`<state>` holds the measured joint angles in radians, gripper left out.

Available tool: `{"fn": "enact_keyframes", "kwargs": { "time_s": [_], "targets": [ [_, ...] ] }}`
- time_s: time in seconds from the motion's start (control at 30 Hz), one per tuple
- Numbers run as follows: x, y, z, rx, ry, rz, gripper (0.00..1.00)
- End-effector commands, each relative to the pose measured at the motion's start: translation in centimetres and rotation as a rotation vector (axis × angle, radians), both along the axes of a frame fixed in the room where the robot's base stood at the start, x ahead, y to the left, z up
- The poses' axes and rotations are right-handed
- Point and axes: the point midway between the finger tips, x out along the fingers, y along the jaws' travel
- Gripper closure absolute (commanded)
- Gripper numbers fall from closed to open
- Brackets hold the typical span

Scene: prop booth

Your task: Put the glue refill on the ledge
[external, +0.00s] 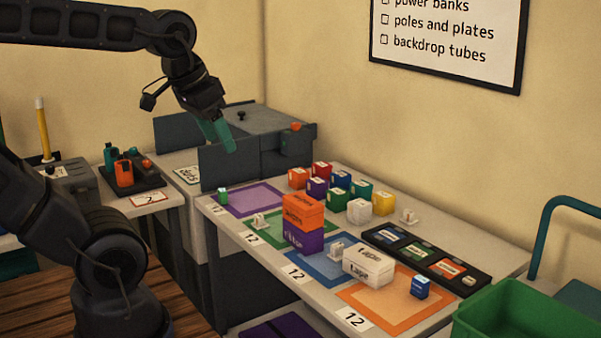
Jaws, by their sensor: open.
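My gripper (231,150) hangs with its teal fingers pointing down, in front of the grey box at the back of the table. It is open, and I see nothing between the fingers. No item carries a label I can read as glue refill. Small candidates are a green block (222,196) on the purple mat and a blue block (419,287) on the orange mat, but I cannot tell whether either is it. No surface is clearly marked as the ledge; the grey box (284,124) has a flat top that might be it.
Several coloured boxes stand at the table's back. An orange box (303,213) is stacked on a purple one (303,239), near white tape boxes (367,269). A black tray (427,256) lies at right, a green bin (530,316) at front right. Orange and teal items fill a dark holder (132,183) at left.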

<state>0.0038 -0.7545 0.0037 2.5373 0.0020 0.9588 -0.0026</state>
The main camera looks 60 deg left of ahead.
Motion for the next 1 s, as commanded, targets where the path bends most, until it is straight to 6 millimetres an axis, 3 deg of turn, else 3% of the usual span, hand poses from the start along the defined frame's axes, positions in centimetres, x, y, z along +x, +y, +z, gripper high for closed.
{"fn": "enact_keyframes", "kwargs": {
  "time_s": [0.53, 1.0],
  "targets": [
    [0.9, 0.1, 0.0, 0.018, 0.011, -0.025, 0.35],
    [10.3, 0.8, -1.9, 0.179, 0.127, -0.361, 0.35]
  ]
}}
